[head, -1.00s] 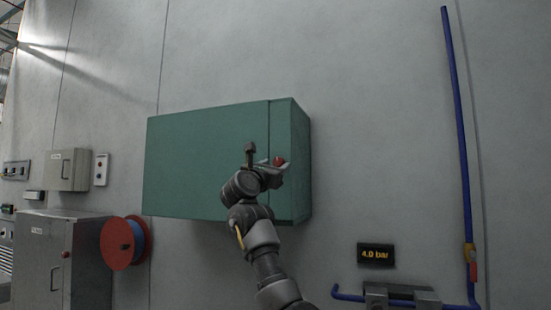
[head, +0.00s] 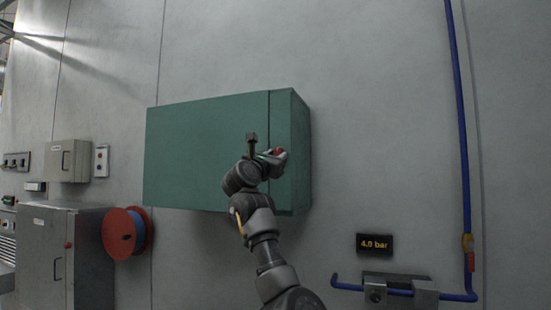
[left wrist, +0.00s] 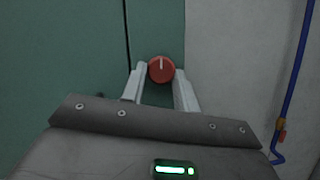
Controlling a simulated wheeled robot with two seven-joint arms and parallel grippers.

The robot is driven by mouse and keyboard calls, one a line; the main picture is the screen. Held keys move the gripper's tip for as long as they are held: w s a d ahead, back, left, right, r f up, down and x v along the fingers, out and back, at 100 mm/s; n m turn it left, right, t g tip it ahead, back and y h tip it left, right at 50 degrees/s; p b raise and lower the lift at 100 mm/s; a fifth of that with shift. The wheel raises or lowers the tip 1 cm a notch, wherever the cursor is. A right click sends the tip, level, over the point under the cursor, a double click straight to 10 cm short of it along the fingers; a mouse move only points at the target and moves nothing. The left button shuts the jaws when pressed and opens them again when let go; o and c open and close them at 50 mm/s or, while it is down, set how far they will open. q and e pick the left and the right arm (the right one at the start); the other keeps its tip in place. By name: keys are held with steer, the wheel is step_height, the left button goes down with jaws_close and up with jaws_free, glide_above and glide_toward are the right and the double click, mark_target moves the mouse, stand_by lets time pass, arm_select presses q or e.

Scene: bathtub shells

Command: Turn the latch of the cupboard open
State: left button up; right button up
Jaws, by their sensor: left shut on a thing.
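The green cupboard (head: 205,150) is on the grey wall. A narrow strip at its right, beyond a vertical seam, carries the latch, a round red knob (head: 279,152). In the left wrist view the red knob (left wrist: 161,69) has a white mark pointing up. My left gripper (head: 274,157) is at the knob, its pale fingers on both sides of it and shut on it. In the left wrist view the fingertips of my left gripper (left wrist: 160,76) flank the knob and the dark seam runs to their left. My right gripper is not in view.
A red and blue reel (head: 116,234) and a grey cabinet (head: 45,258) stand at the lower left. A blue pipe (head: 459,120) runs down the wall at the right. A "4.0 bar" display (head: 374,244) is below the cupboard's right. The wall between cupboard and pipe is bare.

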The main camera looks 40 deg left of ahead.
arm_select(q)
steer(key=m+h+b, duration=0.1)
steer(key=m+b, duration=0.1)
steer(key=m, duration=0.1)
steer(key=m+h+b, duration=0.1)
steer(key=m+h, duration=0.1)
steer(key=m, duration=0.2)
steer(key=m+g+h+b, duration=0.1)
steer(key=m+b, duration=0.1)
steer(key=m, duration=0.1)
steer(key=shift+s+a+r+h+b, duration=0.15)
steer(key=shift+a+r+h+b, duration=0.05)
steer(key=shift+a+h+b, duration=0.15)
steer(key=shift+r+m+g+h, duration=0.15)
steer(key=shift+m+g+h, duration=0.25)
steer(key=shift+m, duration=0.8)
steer(key=m+g, duration=0.1)
steer(key=m, duration=0.2)
steer(key=shift+a+r+h, duration=0.1)
steer(key=shift+r+h, duration=0.05)
steer(key=shift+h, duration=0.1)
steer(key=m+g+p, duration=0.1)
steer(key=m, duration=0.2)
steer(key=shift+r+m+p, duration=0.15)
steer(key=shift+m+p, duration=0.15)
steer(key=shift+p, duration=0.1)
steer(key=shift+m+g, duration=0.5)
steer(key=shift+m, duration=0.2)
steer(key=shift+p, duration=0.3)
